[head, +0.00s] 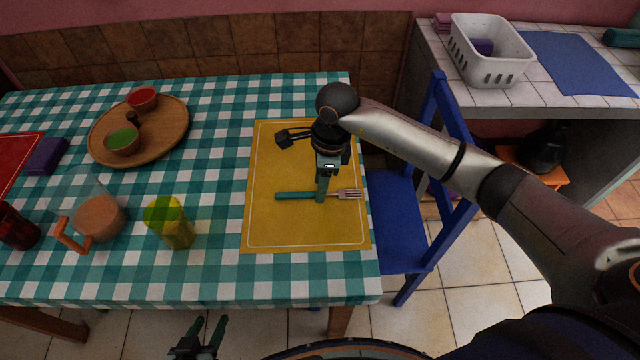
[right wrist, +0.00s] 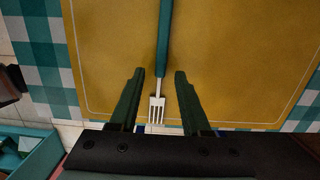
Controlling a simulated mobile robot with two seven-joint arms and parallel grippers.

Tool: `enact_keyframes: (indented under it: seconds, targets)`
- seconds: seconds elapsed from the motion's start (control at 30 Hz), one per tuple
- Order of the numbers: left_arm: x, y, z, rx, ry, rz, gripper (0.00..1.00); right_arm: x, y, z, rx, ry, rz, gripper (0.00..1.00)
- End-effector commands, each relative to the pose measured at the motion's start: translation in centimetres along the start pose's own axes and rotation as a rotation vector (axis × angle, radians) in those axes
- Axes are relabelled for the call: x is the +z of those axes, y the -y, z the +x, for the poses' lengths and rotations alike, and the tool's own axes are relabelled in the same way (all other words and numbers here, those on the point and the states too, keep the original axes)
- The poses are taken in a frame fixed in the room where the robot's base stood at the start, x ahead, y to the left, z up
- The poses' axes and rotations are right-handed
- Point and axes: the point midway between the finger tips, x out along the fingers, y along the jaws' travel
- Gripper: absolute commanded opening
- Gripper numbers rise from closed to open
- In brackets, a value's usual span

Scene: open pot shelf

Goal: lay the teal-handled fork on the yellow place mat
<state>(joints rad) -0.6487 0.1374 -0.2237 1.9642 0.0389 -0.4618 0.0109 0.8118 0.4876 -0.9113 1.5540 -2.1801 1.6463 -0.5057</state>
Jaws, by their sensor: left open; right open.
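The teal-handled fork (head: 318,195) lies on the yellow place mat (head: 280,155) in the head view, tines to the right. In the right wrist view the fork (right wrist: 162,60) runs down between the fingers, tines toward the palm, over the place mat (right wrist: 110,40). My right gripper (head: 322,195) is open over the fork; in the right wrist view its fingers (right wrist: 158,75) stand apart on either side of it. I cannot tell whether they touch it. My left gripper (head: 200,338) is open and empty, low in the head view, off the table's front edge.
The checked table (head: 215,275) also holds a yellow cup (head: 170,222), a jug (head: 97,215), a dark red cup (head: 17,227) and a wooden tray (head: 172,128) with two bowls. A blue chair (head: 398,225) stands at the right edge. A counter with a white basket (head: 490,50) is behind.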

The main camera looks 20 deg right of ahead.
Motion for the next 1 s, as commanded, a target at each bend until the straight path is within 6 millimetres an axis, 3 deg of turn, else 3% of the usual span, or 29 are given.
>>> enact_keyframes:
  seconds: [0.3, 0.5, 1.0]
  targets:
    - [0.3, 0.3, -0.1, -0.007, 0.006, 0.0, 0.5, 0.0, 0.2, -7.1, -0.007, 0.001, -0.001, 0.47]
    - [0.4, 0.3, -0.2, -0.008, 0.01, -0.002, 0.5, 0.0, 0.1, -10.1, -0.005, 0.001, 0.0, 0.47]
    - [0.5, 0.4, -0.3, -0.009, 0.01, -0.003, 0.5, 0.0, 0.0, -11.0, -0.002, 0.0, 0.0, 0.47]
